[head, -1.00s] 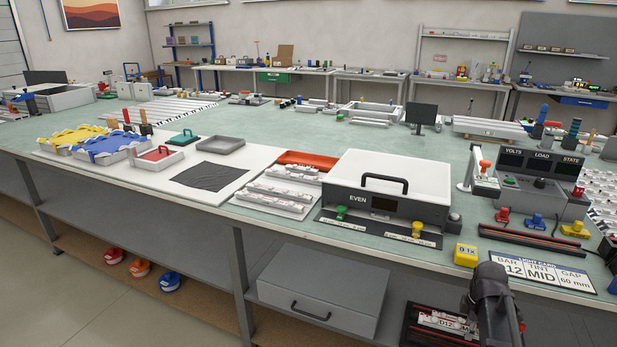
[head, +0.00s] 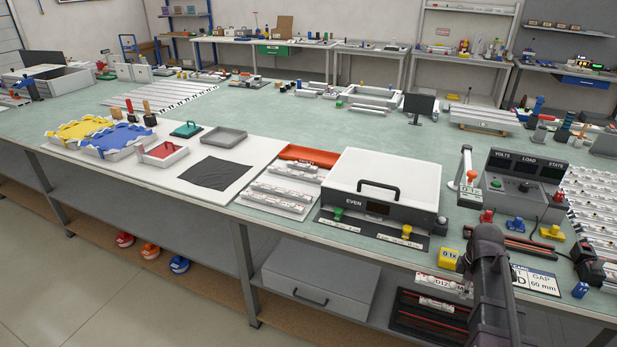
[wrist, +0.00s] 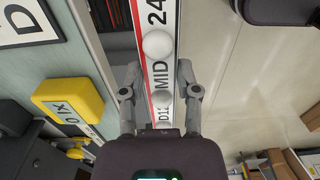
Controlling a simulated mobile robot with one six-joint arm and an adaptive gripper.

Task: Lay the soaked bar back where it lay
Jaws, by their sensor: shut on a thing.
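My gripper (wrist: 158,82) is shut on a white light bar (wrist: 160,18) with round white domes, a red edge line and the print "D12 MID 24". In the head view the bar (head: 442,283) shows low at the right, beside my dark arm, at about the bench's front edge. My arm hides the fingers and part of the bar there. Below it, a black tray with red lines (head: 412,322) stands under the bench top. Another light bar (head: 437,305) lies at the tray's far side.
A white rack (head: 262,206) with several bars stands left of the grey-white box marked EVEN (head: 385,170). The yellow block (head: 450,258) and the light card (head: 540,283) lie near the bench edge. A grey drawer unit (head: 318,285) stands below. A dark cloth (head: 216,173) lies left.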

